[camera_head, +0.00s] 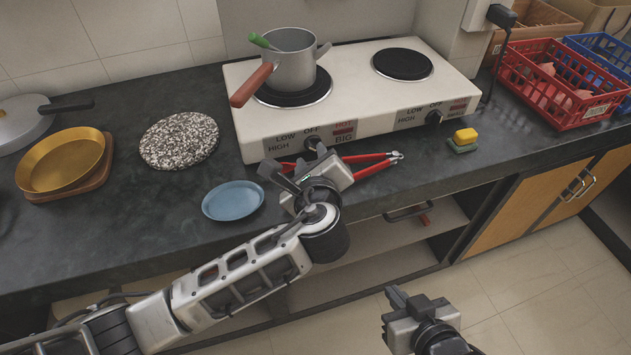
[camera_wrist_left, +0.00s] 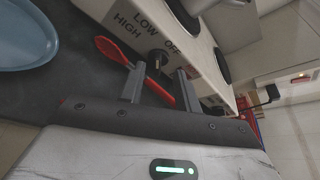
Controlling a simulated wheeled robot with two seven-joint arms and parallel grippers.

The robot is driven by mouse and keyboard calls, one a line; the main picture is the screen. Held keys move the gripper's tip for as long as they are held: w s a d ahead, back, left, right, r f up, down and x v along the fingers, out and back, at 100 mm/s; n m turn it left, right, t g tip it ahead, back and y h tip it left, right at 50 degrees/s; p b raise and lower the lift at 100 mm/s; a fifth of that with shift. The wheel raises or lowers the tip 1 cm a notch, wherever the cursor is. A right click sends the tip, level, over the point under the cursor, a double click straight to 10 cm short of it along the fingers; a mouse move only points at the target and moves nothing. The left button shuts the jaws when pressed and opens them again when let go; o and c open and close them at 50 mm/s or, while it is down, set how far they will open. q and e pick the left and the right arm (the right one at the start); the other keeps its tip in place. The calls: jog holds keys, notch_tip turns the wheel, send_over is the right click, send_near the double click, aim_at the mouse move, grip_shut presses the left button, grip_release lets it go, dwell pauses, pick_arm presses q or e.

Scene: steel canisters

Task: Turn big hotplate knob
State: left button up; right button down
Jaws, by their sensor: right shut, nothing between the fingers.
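The white hotplate (camera_head: 370,119) stands on the dark counter. Its big knob (camera_head: 314,143) is a black dial on the front face, under the left plate, beside LOW, OFF, HIGH and BIG labels. My left gripper (camera_head: 296,165) is in front of this knob and partly overlaps it. In the left wrist view my open fingers (camera_wrist_left: 160,84) stand apart, and the big knob (camera_wrist_left: 157,59) shows in the gap near their tips. I cannot tell whether they touch it. My right gripper (camera_head: 396,296) is shut and empty, low in front of the cabinet.
A steel pot (camera_head: 292,70) with a red handle stands on the left plate. A red-handled tool (camera_head: 366,163) lies on the counter beneath my left gripper. A blue plate (camera_head: 232,200) lies to the left. A small knob (camera_head: 434,118) and a yellow sponge (camera_head: 465,136) are to the right.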

pick_arm(q)
jog(key=v, duration=1)
jog(key=shift+s, duration=0.15)
